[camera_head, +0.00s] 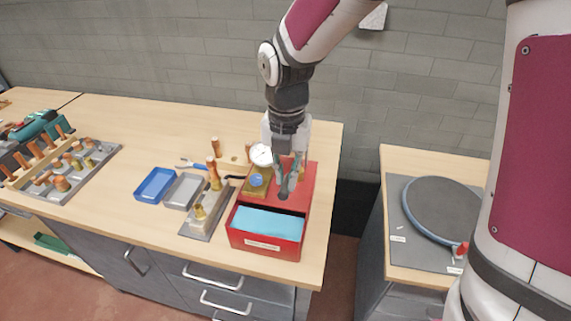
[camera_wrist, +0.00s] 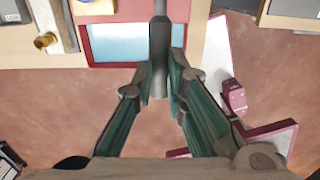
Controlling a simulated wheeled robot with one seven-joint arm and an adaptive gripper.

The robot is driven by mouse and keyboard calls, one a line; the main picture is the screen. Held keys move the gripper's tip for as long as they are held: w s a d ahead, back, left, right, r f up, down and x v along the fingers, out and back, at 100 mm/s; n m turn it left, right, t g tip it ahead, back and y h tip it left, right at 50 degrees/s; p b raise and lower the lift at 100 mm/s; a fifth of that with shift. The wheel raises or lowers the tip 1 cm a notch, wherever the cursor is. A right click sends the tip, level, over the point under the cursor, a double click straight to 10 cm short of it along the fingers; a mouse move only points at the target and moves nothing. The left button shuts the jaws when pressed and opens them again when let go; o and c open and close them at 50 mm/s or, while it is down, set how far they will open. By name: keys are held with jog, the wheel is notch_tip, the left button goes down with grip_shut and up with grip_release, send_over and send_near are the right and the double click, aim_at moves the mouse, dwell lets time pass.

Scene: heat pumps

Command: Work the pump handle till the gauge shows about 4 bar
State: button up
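The test pump is a red box on the bench's right end. Its open front tank (camera_head: 266,244) holds light blue water, which also shows in the wrist view (camera_wrist: 105,40). A round white-faced gauge (camera_head: 261,155) stands at its back left; its needle is too small to read. My gripper (camera_head: 287,185) is over the right side of the pump. In the wrist view its two green-grey fingers (camera_wrist: 160,75) close from both sides on the dark pump handle (camera_wrist: 158,50). The handle's dark end (camera_head: 283,196) shows below the fingertips in the head view.
Left of the pump are a grey block with brass fittings (camera_head: 198,212), a grey tray (camera_head: 184,191) and a blue tray (camera_head: 155,185). A fittings rack (camera_head: 75,172) lies far left. A gap separates this bench from the right-hand table (camera_head: 400,255).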

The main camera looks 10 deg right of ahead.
jog(key=shift+f+b, duration=0.8)
jog(key=shift+f, duration=2.8)
jog(key=shift+r+p, duration=2.5)
jog(key=shift+r, duration=3.45)
